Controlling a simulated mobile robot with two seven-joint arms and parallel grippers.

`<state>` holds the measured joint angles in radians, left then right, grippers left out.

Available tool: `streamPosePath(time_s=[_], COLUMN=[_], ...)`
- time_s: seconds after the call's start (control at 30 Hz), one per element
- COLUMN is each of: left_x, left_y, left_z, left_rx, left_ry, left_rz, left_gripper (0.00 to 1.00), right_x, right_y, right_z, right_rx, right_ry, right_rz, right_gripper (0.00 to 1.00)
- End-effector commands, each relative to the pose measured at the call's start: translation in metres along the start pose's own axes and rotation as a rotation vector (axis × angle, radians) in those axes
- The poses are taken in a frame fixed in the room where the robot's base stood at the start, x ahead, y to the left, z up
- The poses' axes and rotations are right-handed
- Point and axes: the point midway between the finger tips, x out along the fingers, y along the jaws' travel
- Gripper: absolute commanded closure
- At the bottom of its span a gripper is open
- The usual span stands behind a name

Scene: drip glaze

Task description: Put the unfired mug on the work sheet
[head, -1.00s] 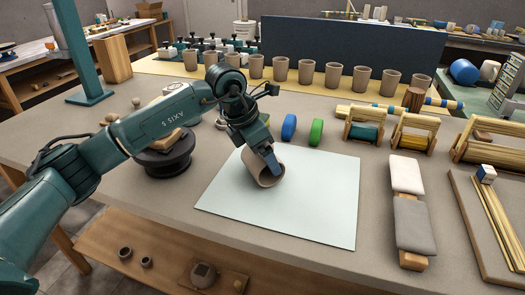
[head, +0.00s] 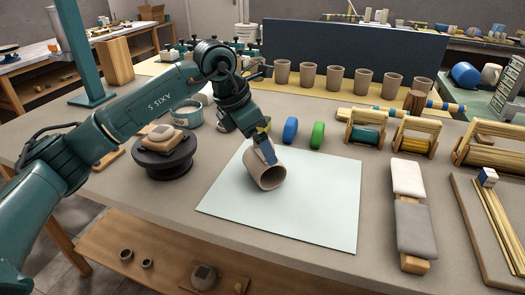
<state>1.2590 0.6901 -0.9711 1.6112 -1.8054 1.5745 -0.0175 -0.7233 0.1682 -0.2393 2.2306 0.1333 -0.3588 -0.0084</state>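The unfired mug (head: 262,172) is a grey-brown clay cup. It lies tipped over on the pale blue-white work sheet (head: 310,210), near its upper left part, with its open mouth facing the front right. My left gripper (head: 267,152) comes down from above, and its fingers are at the upper side of the mug. A blue finger overlaps the mug in the picture; I cannot tell whether the fingers press on it or are apart from it. My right gripper is not in view.
Several similar mugs (head: 307,75) stand in a row behind, before a dark blue panel (head: 340,48). A dark turntable (head: 165,160) stands left. The sheet's front and right are clear.

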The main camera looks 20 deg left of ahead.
Motion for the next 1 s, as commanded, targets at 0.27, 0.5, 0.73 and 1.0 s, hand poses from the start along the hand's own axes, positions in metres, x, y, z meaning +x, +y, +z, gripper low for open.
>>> streamPosePath(time_s=[0.27,0.5,0.73,1.0], left_x=[-0.055,-0.07,-0.071,-0.077], left_y=[0.0,0.0,0.0,0.0], left_z=[0.0,0.0,0.0,0.002], left_rx=[0.001,0.001,0.001,0.001], left_ry=[-0.001,0.0,0.001,0.001], left_rz=[0.002,-0.001,-0.001,0.0], left_gripper=[0.0,0.0,0.0,0.0], right_x=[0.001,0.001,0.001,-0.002], right_y=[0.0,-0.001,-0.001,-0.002], right_z=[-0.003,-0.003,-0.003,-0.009], right_rx=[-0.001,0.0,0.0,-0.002], right_ry=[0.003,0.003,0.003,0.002], right_rz=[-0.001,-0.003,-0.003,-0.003], right_gripper=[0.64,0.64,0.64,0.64])
